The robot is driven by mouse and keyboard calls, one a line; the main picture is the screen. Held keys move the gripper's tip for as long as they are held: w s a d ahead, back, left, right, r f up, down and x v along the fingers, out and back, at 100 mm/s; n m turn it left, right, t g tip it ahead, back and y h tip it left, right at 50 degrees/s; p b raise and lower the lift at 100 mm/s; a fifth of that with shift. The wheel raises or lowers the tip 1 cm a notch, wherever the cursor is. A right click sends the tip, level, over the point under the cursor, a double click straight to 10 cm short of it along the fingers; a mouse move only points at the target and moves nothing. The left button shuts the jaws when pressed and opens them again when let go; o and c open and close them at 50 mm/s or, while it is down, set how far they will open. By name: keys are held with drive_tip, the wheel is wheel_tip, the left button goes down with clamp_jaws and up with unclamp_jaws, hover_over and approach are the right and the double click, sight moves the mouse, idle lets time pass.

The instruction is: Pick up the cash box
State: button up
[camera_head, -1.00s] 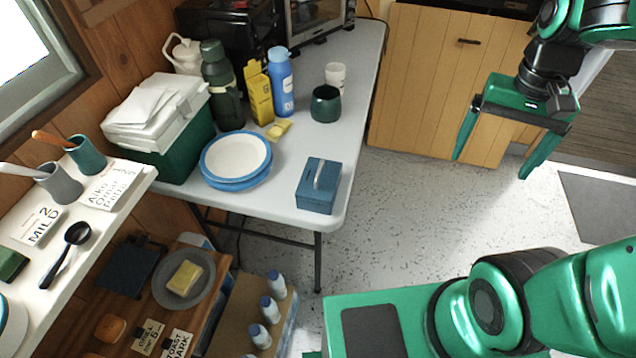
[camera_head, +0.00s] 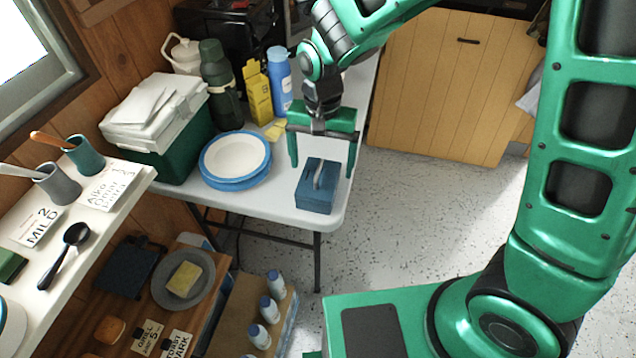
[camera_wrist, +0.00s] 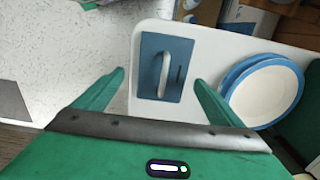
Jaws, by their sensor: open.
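The cash box (camera_head: 316,199) is a small blue box with a light grey handle on its lid. It sits near the front right corner of the white folding table (camera_head: 283,207). My gripper (camera_head: 322,172) is open and empty, above the box and pointing down, with one finger on each side of it in the head view. In the wrist view the cash box (camera_wrist: 153,84) lies ahead of and between the open fingertips of my gripper (camera_wrist: 160,80). I see no contact between the fingers and the box.
A stack of blue-rimmed plates (camera_head: 235,160) stands just left of the box. A blue bottle (camera_head: 279,80), a yellow carton (camera_head: 258,95) and a green cooler (camera_head: 165,150) stand farther back. The table's edge is close to the box on the right and front.

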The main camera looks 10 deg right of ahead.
sight(319, 181)
drive_tip(key=shift+a+f, duration=0.15)
drive_tip(key=shift+f, duration=1.75)
drive_tip(key=shift+a+f, duration=0.15)
drive_tip(key=shift+f, duration=1.7)
drive_tip(key=shift+c, duration=0.6)
drive_tip(key=c, duration=1.4)
drive_tip(key=shift+r, duration=0.1)
drive_tip(key=shift+c, duration=0.2)
